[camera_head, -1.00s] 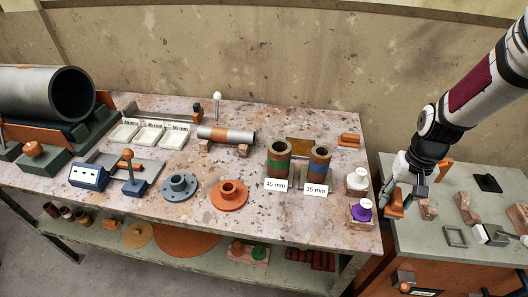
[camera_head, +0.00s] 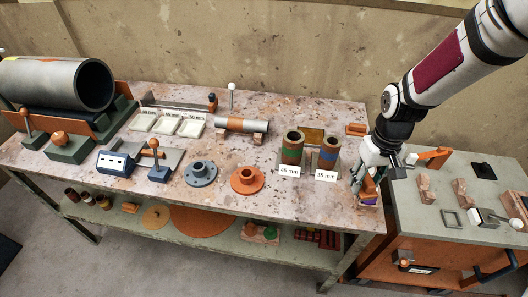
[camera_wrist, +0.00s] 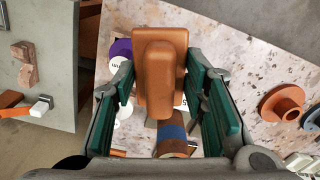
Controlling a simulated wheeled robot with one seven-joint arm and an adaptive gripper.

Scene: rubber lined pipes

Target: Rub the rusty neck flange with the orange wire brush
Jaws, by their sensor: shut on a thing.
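The rusty neck flange (camera_head: 247,180) is an orange-brown disc with a raised neck, lying on the speckled bench top. It also shows at the right of the wrist view (camera_wrist: 283,103). My gripper (camera_head: 368,180) is over the bench's right end, to the right of the flange and apart from it. In the wrist view my gripper (camera_wrist: 165,95) has its green-padded fingers on both sides of the orange brush (camera_wrist: 160,62), holding it. The brush's bristles are hidden beneath its body. In the head view the brush is mostly hidden by the gripper.
A grey neck flange (camera_head: 200,173) lies left of the rusty one. Two upright lined pipes (camera_head: 292,147) (camera_head: 328,152) with size cards stand between it and my gripper. A purple-topped bottle (camera_wrist: 121,47) is close under the gripper. A side table (camera_head: 440,205) stands right.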

